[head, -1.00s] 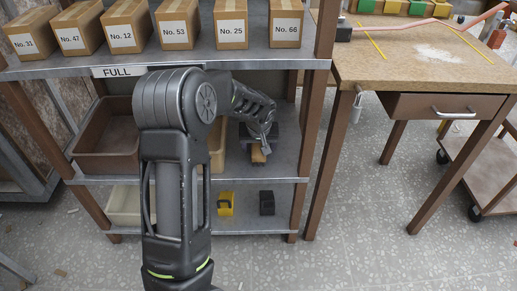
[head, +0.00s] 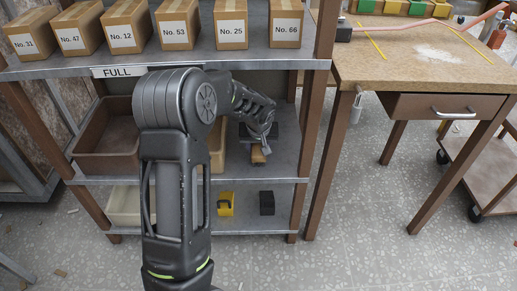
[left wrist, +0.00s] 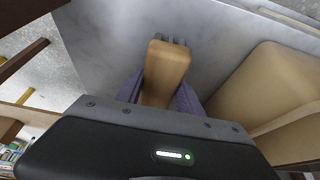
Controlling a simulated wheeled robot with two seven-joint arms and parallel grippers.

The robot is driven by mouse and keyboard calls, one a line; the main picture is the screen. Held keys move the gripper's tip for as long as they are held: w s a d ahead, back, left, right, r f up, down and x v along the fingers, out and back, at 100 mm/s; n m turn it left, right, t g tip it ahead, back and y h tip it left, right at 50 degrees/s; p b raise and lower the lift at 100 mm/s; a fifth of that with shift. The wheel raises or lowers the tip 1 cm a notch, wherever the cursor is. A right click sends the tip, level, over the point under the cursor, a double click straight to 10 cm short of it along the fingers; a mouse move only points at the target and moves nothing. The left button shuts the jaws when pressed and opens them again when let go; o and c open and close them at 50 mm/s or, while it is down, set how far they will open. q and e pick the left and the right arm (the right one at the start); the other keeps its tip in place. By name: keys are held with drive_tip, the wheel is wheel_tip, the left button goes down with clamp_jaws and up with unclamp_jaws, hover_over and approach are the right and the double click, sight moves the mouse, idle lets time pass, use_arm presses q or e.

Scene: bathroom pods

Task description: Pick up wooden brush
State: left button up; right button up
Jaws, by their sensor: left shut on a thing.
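The wooden brush (head: 258,156) is on the middle shelf of the rack, with its tan wooden end showing below my left gripper (head: 259,141). In the left wrist view the brush (left wrist: 165,75) lies between the two purple fingers of the left gripper (left wrist: 165,98), which is shut on it. Dark stubs show at the far end of the brush. I cannot tell whether the brush touches the shelf. My right gripper is not in view.
Numbered cardboard boxes (head: 178,24) line the top shelf (head: 100,66). A brown bin (head: 107,150) stands on the middle shelf at left. A yellow item (head: 226,204) and a black item (head: 267,203) sit on the bottom shelf. A wooden workbench (head: 420,60) stands at right.

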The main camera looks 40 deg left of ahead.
sight(259, 147)
use_arm(q)
drive_tip(key=shift+r, duration=0.15)
clamp_jaws()
drive_tip(key=shift+r+p, duration=0.4)
drive_tip(key=shift+r, duration=0.2)
drive_tip(key=shift+p+v, duration=0.45)
drive_tip(key=shift+v, duration=0.75)
drive_tip(key=s+d, duration=1)
drive_tip(key=s, duration=0.3)
drive_tip(key=shift+s+b, duration=0.3)
drive_tip(key=shift+s, duration=0.1)
drive_tip(key=shift+d+f, duration=0.1)
